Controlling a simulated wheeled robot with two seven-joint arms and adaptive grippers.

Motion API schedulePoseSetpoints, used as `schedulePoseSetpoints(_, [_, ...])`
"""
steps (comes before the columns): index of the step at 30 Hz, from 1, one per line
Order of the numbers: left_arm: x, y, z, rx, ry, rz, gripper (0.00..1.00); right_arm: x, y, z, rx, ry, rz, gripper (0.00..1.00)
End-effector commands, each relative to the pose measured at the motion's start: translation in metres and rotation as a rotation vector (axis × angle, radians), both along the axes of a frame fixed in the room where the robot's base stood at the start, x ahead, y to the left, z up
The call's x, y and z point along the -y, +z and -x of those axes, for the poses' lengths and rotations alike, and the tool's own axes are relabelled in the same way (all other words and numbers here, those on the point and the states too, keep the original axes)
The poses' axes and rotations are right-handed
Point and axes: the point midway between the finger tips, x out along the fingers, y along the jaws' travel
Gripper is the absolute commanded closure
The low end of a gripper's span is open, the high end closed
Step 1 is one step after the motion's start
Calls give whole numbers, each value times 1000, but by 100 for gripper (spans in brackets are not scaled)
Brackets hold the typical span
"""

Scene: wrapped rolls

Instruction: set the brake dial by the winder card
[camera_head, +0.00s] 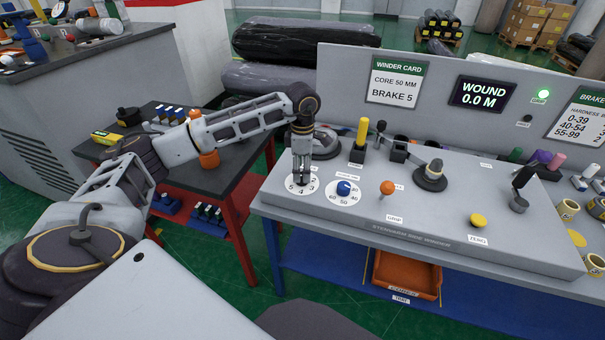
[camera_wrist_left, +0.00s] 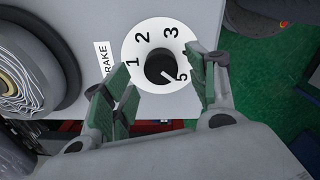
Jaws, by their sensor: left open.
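The winder card (camera_head: 395,82) on the grey back panel reads "CORE 50 MM" and "BRAKE 5". The brake dial (camera_head: 313,187) is a white disc at the console's left front; it also shows in the left wrist view (camera_wrist_left: 143,33). Its black knob (camera_wrist_left: 160,68) has a white pointer mark aimed at the 5. My left gripper (camera_head: 301,178) points down over the dial. In the wrist view its green-padded fingers (camera_wrist_left: 160,72) are open, one on each side of the knob, with gaps visible.
A second dial with a blue knob (camera_head: 343,188) sits close on the right. A display (camera_head: 482,95) reads "WOUND 0.0 M". An orange bin (camera_head: 406,275) is below.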

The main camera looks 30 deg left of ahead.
Motion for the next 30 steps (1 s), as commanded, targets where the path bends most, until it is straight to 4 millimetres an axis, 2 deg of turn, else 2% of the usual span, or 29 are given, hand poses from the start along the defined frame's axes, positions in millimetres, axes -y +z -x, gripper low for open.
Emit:
schedulePoseSetpoints(15, [0, 74, -1, 2, 0, 0, 42, -1, 0, -1, 1, 0, -1, 100])
schedulePoseSetpoints(21, [0, 88, 0, 0, 0, 1, 42, -1, 0, -1, 1, 0, -1, 100])
schedulePoseSetpoints(30, [0, 91, 0, -1, 0, 0, 42, -1, 0, -1, 1, 0, -1, 100])
